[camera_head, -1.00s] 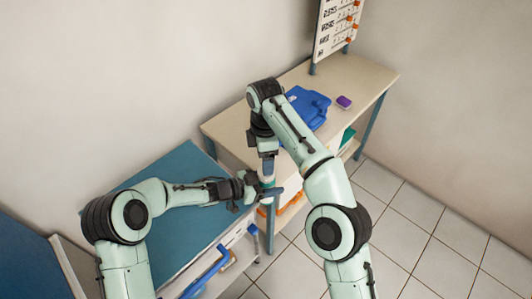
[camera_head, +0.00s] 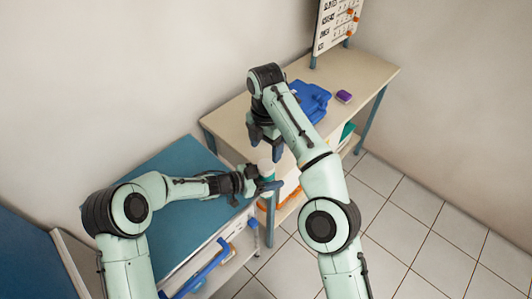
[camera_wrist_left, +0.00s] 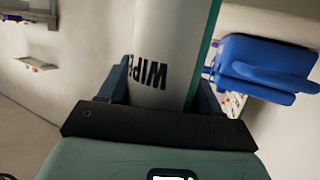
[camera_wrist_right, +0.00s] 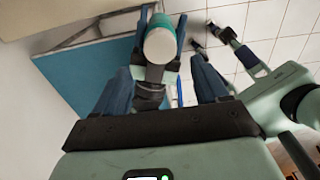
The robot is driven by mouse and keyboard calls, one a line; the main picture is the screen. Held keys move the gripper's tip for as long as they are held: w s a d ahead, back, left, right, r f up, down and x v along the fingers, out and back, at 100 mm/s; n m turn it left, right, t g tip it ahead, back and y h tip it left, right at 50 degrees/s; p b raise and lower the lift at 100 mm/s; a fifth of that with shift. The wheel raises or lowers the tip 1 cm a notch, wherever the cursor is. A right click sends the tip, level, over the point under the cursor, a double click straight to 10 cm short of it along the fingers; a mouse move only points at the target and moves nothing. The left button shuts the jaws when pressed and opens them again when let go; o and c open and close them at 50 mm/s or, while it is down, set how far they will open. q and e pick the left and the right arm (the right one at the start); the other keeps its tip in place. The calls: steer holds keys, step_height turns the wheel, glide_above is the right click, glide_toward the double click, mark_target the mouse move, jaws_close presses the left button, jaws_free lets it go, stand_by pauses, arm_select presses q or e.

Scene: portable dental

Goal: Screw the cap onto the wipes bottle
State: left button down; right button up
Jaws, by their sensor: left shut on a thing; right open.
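The wipes bottle (camera_head: 267,174) is white with teal and stands roughly upright beyond the right edge of the blue-topped cart. My left gripper (camera_head: 264,185) is shut around its side. In the left wrist view, the white bottle side (camera_wrist_left: 172,50) shows printed lettering between the fingers. My right gripper (camera_head: 266,147) is open and empty just above the bottle, pointing down. In the right wrist view, a round white top (camera_wrist_right: 160,45) with teal beside it shows beyond the open fingers. I cannot tell whether this top is the separate cap or how tightly it sits.
The blue-topped cart (camera_head: 165,215) lies under my left arm. A beige table (camera_head: 232,120) behind holds a blue case (camera_head: 312,102) and a purple block (camera_head: 344,96). A panel (camera_head: 336,22) stands at its back. The tiled floor at right is clear.

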mark_target(266, 165)
steer(key=shift+f, duration=3.8)
steer(key=c, duration=1.1)
steer(key=m, duration=0.5)
steer(key=shift+m, duration=0.3)
steer(key=m, duration=0.4)
steer(key=shift+m, duration=0.3)
steer(key=o, duration=1.2)
